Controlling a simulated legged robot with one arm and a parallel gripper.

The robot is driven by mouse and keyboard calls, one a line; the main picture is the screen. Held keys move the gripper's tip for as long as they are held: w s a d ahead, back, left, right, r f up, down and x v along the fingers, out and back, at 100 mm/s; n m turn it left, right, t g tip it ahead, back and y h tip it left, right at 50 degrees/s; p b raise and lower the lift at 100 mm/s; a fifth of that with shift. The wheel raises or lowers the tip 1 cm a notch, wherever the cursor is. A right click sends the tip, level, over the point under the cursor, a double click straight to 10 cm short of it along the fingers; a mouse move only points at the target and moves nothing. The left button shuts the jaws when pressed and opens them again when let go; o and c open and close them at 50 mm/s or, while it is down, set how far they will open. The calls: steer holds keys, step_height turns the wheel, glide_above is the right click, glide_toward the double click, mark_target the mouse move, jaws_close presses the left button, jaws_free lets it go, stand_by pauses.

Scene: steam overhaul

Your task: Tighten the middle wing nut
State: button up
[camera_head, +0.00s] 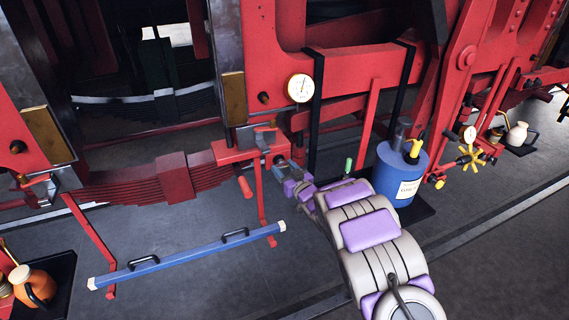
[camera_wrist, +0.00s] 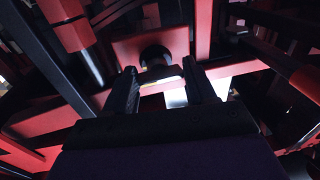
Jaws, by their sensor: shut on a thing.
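My gripper (camera_head: 279,162) reaches to the red bracket (camera_head: 235,150) at the end of the leaf spring, at the middle of the locomotive's side. In the wrist view, my gripper (camera_wrist: 160,76) has its two dark fingers around a small part in front of a red plate (camera_wrist: 178,42). The fingers are shut on this part, which I take to be the middle wing nut. Its wings are too dark to make out. A dark round stud end (camera_wrist: 155,56) shows just beyond the fingertips. In the head view the nut is hidden by my gripper.
A blue bar with black handles (camera_head: 195,254) lies across the left front. A blue canister (camera_head: 400,175) stands right of my arm. A yellow handwheel (camera_head: 470,157) is farther right. An orange oil can (camera_head: 35,287) is at lower left. A red rod (camera_head: 261,200) hangs below the bracket.

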steer(key=shift+m, duration=0.3)
steer(key=o, duration=1)
steer(key=shift+o, duration=0.2)
steer(key=shift+s, duration=0.1)
steer(key=p+v, duration=0.1)
steer(key=v, duration=1.6)
steer(key=shift+d, duration=0.15)
